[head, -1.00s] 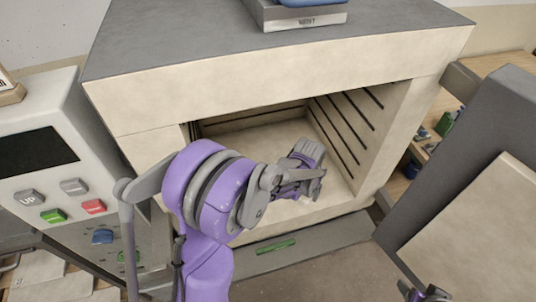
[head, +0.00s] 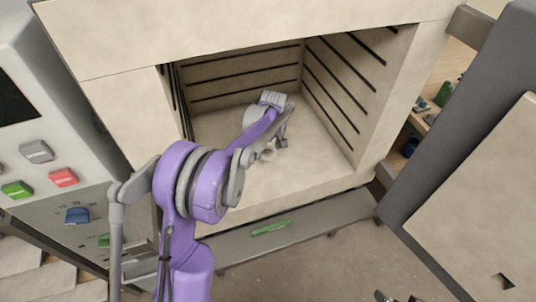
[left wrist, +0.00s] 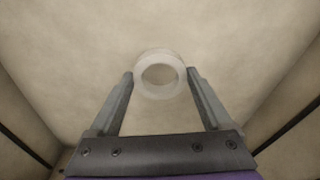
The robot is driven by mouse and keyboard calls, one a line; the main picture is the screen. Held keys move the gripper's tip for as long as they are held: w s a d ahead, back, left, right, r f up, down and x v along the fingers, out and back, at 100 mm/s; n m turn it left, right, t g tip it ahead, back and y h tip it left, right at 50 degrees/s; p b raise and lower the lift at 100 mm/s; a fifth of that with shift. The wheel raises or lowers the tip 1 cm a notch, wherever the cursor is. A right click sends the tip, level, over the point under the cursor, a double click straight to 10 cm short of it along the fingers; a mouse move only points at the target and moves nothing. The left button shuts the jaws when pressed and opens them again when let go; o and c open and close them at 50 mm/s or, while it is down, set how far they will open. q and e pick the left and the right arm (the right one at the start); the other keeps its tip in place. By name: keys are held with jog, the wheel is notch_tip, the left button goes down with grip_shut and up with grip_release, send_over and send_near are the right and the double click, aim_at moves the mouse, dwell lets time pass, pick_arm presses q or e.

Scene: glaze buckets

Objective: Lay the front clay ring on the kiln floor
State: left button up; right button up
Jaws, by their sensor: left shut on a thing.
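The kiln stands open, and its pale floor (head: 318,165) shows in the head view. My left gripper (head: 276,150) is inside the kiln, reaching down toward the floor. A small pale clay ring (head: 268,156) is at its fingertips. In the left wrist view the ring (left wrist: 160,56) sits between the two fingertips (left wrist: 160,75), which are shut on its sides. Whether the ring touches the floor or is just above it, I cannot tell. My right gripper (head: 388,297) only just shows at the bottom edge of the head view, and its jaws cannot be read.
Dark slotted grooves line the kiln walls. The open kiln door (head: 480,190) stands at the right. A grey ledge (head: 330,217) with a green stick (head: 271,228) runs below the opening. A control panel (head: 50,165) stands at the left. The kiln floor around the ring looks clear.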

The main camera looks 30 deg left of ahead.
pick_arm(q)
jog(key=shift+f, duration=1.85)
jog(key=shift+s, duration=0.1)
jog(key=shift+f, duration=0.2)
jog(key=o, duration=1.2)
jog(key=shift+c, duration=0.2)
notch_tip(320, 180, up, 12)
jog(key=d, duration=0.1)
jog(key=s+d+r+m+t, duration=0.1)
jog(key=s+d+r+m, duration=0.4)
jog(key=s, duration=0.4)
jog(key=s+d+f+m+t, duration=0.1)
jog(key=s+d+f+m, duration=0.2)
jog(key=s, duration=0.7)
jog(key=s+d+f+m+t+h, duration=0.1)
jog(key=s+d+f+m+t, duration=0.1)
jog(key=s, duration=0.7)
jog(key=d+f+m, duration=0.1)
jog(key=d+m, duration=0.1)
jog(key=d, duration=0.1)
jog(key=shift+s+d+f+t, duration=0.3)
jog(key=shift+s+d, duration=0.1)
